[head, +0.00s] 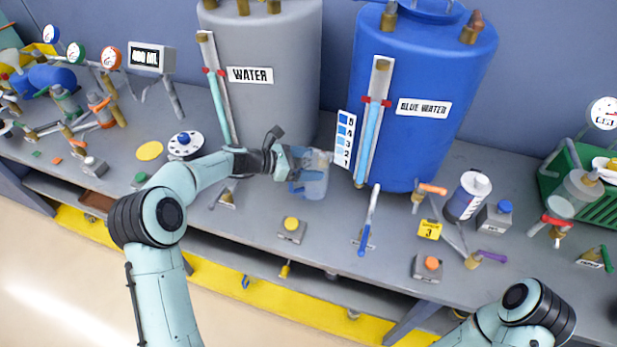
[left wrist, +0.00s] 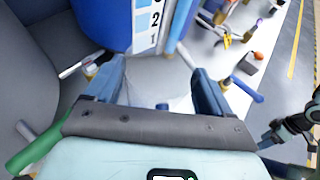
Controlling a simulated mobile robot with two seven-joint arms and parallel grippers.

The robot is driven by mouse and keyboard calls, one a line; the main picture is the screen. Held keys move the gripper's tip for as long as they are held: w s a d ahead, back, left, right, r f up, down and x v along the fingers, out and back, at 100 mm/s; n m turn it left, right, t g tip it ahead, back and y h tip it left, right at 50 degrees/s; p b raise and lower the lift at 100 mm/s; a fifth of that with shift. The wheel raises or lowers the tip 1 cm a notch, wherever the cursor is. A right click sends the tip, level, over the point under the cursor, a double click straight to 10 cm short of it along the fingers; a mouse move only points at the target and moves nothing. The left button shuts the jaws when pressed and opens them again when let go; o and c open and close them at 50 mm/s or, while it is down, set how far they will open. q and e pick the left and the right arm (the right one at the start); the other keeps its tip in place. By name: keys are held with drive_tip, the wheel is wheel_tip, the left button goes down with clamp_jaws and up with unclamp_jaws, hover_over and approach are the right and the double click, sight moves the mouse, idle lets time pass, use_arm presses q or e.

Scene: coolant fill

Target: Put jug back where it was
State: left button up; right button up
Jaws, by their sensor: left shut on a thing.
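The clear jug (head: 316,181) with bluish contents stands on or just above the grey bench, in front of the gap between the two tanks; I cannot tell whether it touches the bench. My left gripper (head: 300,165) reaches it from the left and is shut on it. In the left wrist view the two blue fingers of my left gripper (left wrist: 160,92) stand either side of the jug (left wrist: 152,98), which is pale and mostly hidden. My right arm shows at the lower right of the head view, but its gripper is out of frame.
The grey WATER tank (head: 270,100) and the BLUE WATER tank (head: 425,130) stand behind. A numbered scale (head: 344,140) is beside the jug. A green crate (head: 580,200) stands right.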

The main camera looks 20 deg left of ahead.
use_arm(q)
drive_tip(key=shift+f, duration=2.5)
use_arm(e)
drive_tip(key=shift+s+f, duration=0.2)
drive_tip(key=shift+f, duration=0.1)
use_arm(q)
drive_tip(key=shift+f, duration=0.2)
drive_tip(key=o, duration=1.8)
drive_tip(key=shift+r, duration=0.1)
drive_tip(key=shift+a+r, duration=0.15)
drive_tip(key=shift+a, duration=0.05)
drive_tip(key=b+v, duration=0.1)
drive_tip(key=v, duration=1)
drive_tip(key=shift+s+a+r, duration=0.15)
drive_tip(key=shift+s+a, duration=0.05)
drive_tip(key=shift+s, duration=0.05)
use_arm(e)
drive_tip(key=shift+s+f, duration=0.45)
drive_tip(key=shift+f, duration=0.15)
